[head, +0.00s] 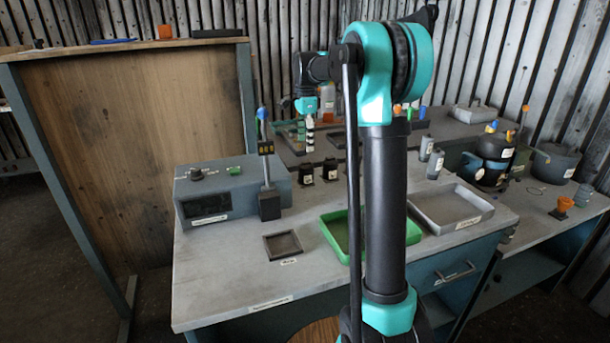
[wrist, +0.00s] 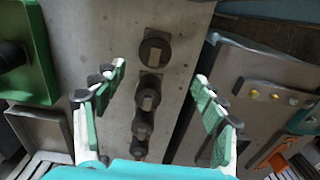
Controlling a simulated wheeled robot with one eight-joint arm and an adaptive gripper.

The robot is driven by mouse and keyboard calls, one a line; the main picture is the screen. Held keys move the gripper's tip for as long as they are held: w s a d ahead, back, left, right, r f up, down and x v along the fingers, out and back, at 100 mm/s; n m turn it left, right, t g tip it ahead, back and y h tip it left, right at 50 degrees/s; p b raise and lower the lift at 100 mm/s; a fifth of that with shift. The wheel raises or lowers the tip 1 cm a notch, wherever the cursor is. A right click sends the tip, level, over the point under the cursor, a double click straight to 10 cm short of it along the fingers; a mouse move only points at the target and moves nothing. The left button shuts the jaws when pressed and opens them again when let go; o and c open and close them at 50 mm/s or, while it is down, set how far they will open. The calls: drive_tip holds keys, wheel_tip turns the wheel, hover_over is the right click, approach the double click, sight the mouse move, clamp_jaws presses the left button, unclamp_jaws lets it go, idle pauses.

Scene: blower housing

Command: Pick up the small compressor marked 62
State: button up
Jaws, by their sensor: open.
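Several dark, round-topped small units with pale labels stand in a row on the grey bench in the wrist view; the nearest to the top is one unit (wrist: 155,48), with another unit (wrist: 149,88) below it. I cannot read a 62 on any of them. In the head view two small black units (head: 306,175) and (head: 330,170) with white labels stand on the bench, their numbers too small to read. My gripper (wrist: 160,78) is open and empty, its fingers on either side of the row, seen from above. In the head view my gripper (head: 309,138) hangs above the rear of the bench, beyond these units.
A grey instrument box (head: 215,192) stands left, by a black stand (head: 269,205). Two grey cylinders stand right of my arm. The front left bench top is mostly clear.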

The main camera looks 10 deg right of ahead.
sight(306, 174)
wheel_tip(306, 174, down, 8)
drive_tip(key=shift+r, duration=0.15)
drive_tip(key=shift+s+f, duration=0.2)
drive_tip(key=shift+f, duration=1.15)
drive_tip(key=shift+s+f, duration=0.2)
drive_tip(key=shift+f, duration=1.1)
clamp_jaws()
